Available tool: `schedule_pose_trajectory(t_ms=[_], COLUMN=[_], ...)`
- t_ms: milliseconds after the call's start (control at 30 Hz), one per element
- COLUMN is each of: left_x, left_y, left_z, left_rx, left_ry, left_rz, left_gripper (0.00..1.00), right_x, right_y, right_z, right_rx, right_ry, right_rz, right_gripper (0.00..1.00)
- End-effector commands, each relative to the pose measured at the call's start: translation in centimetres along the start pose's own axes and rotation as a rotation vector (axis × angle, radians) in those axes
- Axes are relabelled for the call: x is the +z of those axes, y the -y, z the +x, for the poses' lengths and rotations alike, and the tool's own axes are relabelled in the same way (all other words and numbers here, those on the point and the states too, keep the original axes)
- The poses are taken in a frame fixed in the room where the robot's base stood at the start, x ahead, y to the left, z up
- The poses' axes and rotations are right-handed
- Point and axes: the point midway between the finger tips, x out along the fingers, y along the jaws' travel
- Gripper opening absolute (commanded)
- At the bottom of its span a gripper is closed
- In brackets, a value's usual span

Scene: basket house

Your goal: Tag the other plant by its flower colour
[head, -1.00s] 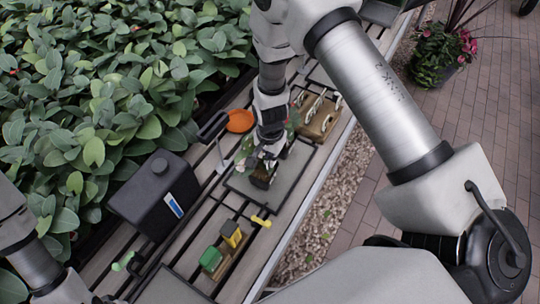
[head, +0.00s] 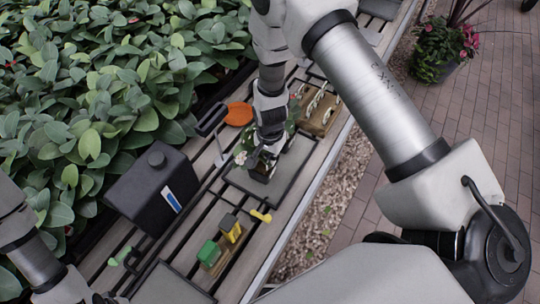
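My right gripper (head: 264,164) points down over a grey tray (head: 288,184) on the slatted bench. A small plant with white flowers (head: 241,158) and green leaves shows at the gripper, largely hidden by it. A dark pot-like shape sits at the fingertips; whether they are shut on it is unclear. More leaves show behind the wrist. A yellow tag-like piece (head: 261,215) and a green one (head: 121,256) lie apart on the bench. A small holder carries a green block (head: 209,252) and a yellow block (head: 230,228). My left arm is at the lower left, its gripper barely visible at the bottom edge.
A black canister (head: 148,188) with a blue-white label stands left of the tray. An orange dish (head: 238,114) and a wooden rack (head: 317,120) with pale hoops lie farther back. Dense foliage (head: 95,90) borders the bench at left; gravel and brick paving lie right.

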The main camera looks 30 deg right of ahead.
Motion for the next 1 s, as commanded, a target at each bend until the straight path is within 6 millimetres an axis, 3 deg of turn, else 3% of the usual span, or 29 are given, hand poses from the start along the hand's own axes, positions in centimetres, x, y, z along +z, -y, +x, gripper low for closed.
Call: schedule_pose_trajectory(t_ms=[467,500,567,867,1000], left_x=[0.0,0.0,0.0,0.0,0.0], left_y=[0.0,0.0,0.0,0.0,0.0], left_z=[0.2,0.2,0.2,0.2,0.2], left_rx=[0.000,0.000,0.000,0.000,0.000], left_ry=[0.000,0.000,0.000,0.000,0.000], left_rz=[0.000,0.000,0.000,0.000,0.000], left_gripper=[0.40,0.40,0.40,0.40,0.40], right_x=[0.0,0.0,0.0,0.0,0.0], right_y=[0.0,0.0,0.0,0.0,0.0], right_z=[0.4,0.4,0.4,0.3,-1.0], right_rx=[0.000,0.000,0.000,0.000,0.000], right_ry=[0.000,0.000,0.000,0.000,0.000], right_rz=[0.000,0.000,0.000,0.000,-0.001], right_gripper=[0.00,0.16,0.35,0.35,0.35])
